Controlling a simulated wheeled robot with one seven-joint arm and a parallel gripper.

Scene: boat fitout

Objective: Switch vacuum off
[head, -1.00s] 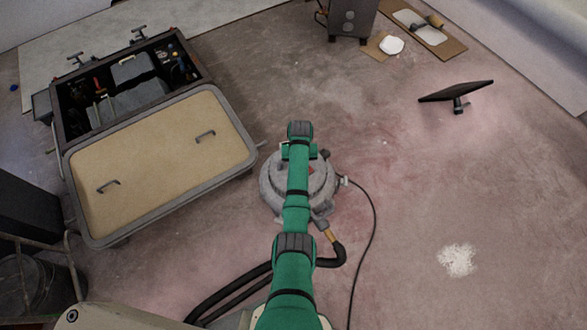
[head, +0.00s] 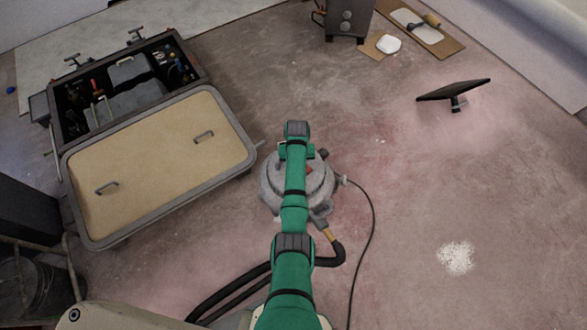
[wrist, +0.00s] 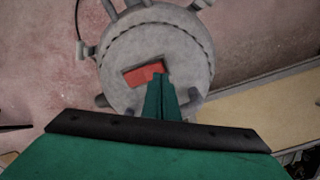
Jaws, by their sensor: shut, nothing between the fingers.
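The vacuum (head: 270,190) is a round grey machine on the floor, mostly hidden under my green arm in the head view. In the wrist view the vacuum's lid (wrist: 172,45) fills the top middle, with a red rocker switch (wrist: 143,75) set in a dark recess. My gripper (wrist: 160,80) is shut and empty, its fingertips over the right end of the switch. I cannot tell whether they touch it. The fingertips hide part of the switch, and its position is unclear.
A black hose (head: 235,285) and a thin cable (head: 372,225) run from the vacuum across the floor. An open tool chest (head: 62,165) with a tan lid stands at left. The floor to the right is largely clear.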

